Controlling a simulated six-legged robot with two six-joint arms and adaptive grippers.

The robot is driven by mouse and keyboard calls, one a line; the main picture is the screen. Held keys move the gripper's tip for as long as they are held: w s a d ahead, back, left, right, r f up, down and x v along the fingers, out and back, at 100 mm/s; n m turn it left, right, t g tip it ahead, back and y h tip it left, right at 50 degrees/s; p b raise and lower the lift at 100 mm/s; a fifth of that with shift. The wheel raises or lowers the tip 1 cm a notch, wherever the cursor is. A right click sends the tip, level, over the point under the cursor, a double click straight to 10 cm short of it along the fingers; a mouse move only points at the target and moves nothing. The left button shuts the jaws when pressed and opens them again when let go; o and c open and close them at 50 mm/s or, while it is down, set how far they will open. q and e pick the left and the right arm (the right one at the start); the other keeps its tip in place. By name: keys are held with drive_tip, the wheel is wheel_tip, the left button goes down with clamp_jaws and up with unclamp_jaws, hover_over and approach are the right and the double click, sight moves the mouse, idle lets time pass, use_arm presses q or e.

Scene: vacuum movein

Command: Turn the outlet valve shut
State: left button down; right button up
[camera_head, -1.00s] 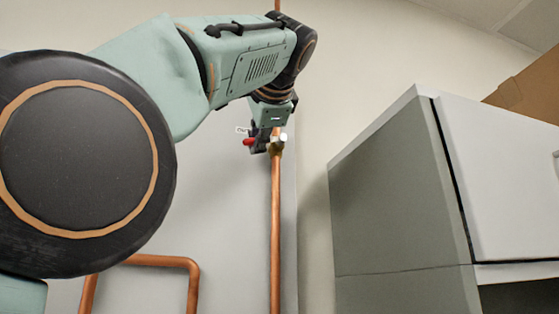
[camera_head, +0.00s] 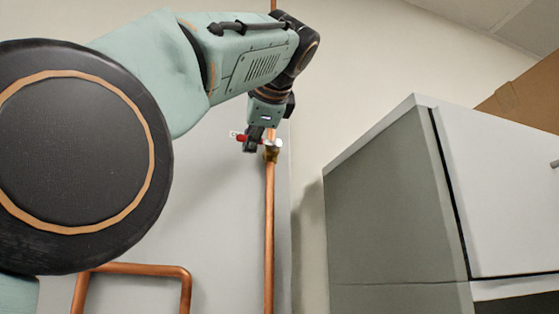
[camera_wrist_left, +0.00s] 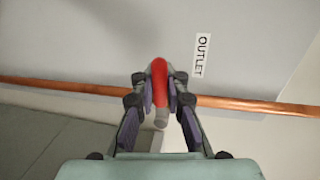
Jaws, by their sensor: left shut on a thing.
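The outlet valve has a red handle (camera_head: 243,138) and a brass body (camera_head: 271,153) on the vertical copper pipe (camera_head: 269,220). In the head view the red handle points left, out to the side of the pipe. My left gripper (camera_head: 252,146) reaches it from above. In the left wrist view the red handle (camera_wrist_left: 159,85) lies between the two fingers of my left gripper (camera_wrist_left: 159,96), which are shut on it. The white OUTLET label (camera_wrist_left: 202,55) is beside it on the panel. The valve body is mostly hidden behind the fingers there. My right gripper is not in view.
A grey cabinet (camera_head: 385,210) with a white front stands to the right, and a cardboard box (camera_head: 525,95) sits on top. A bent copper pipe (camera_head: 140,268) runs at the lower left. The wall between pipe and cabinet is clear.

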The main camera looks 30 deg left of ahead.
use_arm(q)
drive_tip(key=c, duration=1.8)
unclamp_jaws()
drive_tip(key=shift+s+d+r, duration=0.1)
drive_tip(key=o, duration=0.4)
drive_tip(key=shift+s+d, duration=0.25)
drive_tip(key=shift+d, duration=0.05)
drive_tip(key=shift+o, duration=0.2)
drive_tip(key=shift+w+a, duration=0.35)
